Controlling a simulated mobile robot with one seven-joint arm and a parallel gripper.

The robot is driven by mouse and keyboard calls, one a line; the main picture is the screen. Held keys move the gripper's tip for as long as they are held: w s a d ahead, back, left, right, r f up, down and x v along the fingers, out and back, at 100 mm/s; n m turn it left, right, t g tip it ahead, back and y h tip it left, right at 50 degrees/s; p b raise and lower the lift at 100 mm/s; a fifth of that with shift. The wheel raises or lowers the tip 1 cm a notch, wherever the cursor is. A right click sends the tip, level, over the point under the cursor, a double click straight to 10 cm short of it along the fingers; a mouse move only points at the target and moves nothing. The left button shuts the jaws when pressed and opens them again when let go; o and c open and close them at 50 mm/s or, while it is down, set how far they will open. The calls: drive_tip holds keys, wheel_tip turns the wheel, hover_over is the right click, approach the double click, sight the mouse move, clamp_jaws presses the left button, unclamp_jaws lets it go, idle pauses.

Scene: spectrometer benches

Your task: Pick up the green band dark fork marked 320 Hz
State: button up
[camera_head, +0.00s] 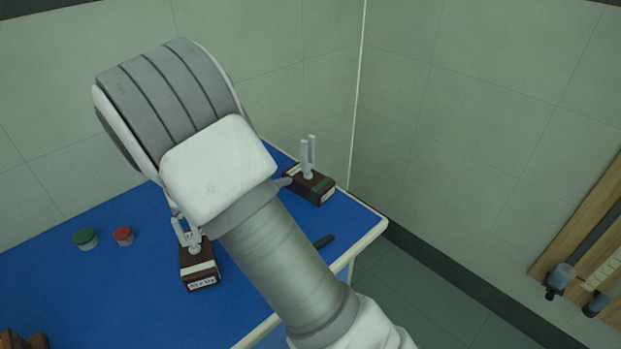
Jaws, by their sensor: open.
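A dark brown box with a green band (324,190) sits near the back right corner of the blue bench top. A pale grey two-pronged fork (308,160) stands upright on it. I cannot see a 320 Hz marking on this box. A second dark box (199,272) stands nearer, left of my arm, with a white label that I cannot read surely. Its grey fork (190,236) is partly covered by my arm. My arm crosses the middle of the view, and my gripper is hidden. A small grey tip beside the green-banded box is too unclear to name.
A green-lidded jar (86,238) and a red-lidded jar (123,236) stand on the blue bench top (70,290) at left. Brown wooden pieces show at bottom left. A wooden shelf (580,235) stands far right.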

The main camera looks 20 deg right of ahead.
sight(304, 170)
drive_tip(key=b+x, duration=0.1)
drive_tip(key=x, duration=1)
drive_tip(key=shift+w+d, duration=0.2)
drive_tip(key=shift+w+x, duration=0.1)
drive_tip(key=shift+x, duration=1.4)
drive_tip(key=shift+w+x, duration=0.15)
drive_tip(key=shift+x, duration=1.3)
drive_tip(key=shift+a+f, duration=0.1)
drive_tip(key=shift+a, duration=0.1)
clamp_jaws()
